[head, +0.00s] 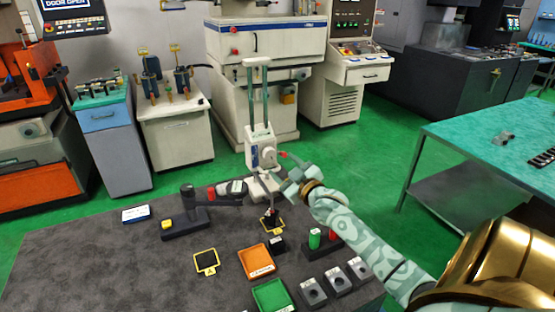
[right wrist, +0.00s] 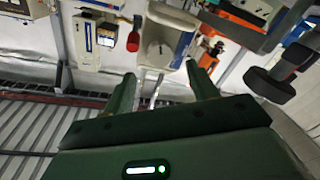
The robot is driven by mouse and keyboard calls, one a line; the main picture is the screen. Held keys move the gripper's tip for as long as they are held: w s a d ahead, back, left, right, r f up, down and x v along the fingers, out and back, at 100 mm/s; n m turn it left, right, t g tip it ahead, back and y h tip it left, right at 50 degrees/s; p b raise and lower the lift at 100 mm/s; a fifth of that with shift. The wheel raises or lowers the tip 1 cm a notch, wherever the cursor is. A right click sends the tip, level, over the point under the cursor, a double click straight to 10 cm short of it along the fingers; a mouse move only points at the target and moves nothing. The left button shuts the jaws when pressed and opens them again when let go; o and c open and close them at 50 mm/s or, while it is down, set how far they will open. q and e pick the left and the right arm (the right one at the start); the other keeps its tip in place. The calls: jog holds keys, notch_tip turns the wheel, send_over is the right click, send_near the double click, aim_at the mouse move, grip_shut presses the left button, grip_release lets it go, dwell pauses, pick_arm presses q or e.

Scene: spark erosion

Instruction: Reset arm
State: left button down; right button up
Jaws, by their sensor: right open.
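My right arm comes in from the right in the head view. Its gripper (head: 288,182) is above the far edge of the grey bench, beside a white upright device (head: 261,150) with a round knob. In the right wrist view my right gripper (right wrist: 163,88) has its two green fingers apart with nothing between them. The white device (right wrist: 165,42) shows beyond the fingertips, apart from them as far as I can tell. My left gripper does not show.
The grey bench (head: 110,275) holds a black stand with a yellow button (head: 182,228), an orange tray (head: 257,261), a green tray (head: 272,296), and several grey blocks (head: 338,281). A teal table (head: 480,140) stands at right. Machines line the back; green floor lies between.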

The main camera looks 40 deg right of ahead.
jog(key=shift+s+a, duration=0.2)
jog(key=shift+s, duration=0.65)
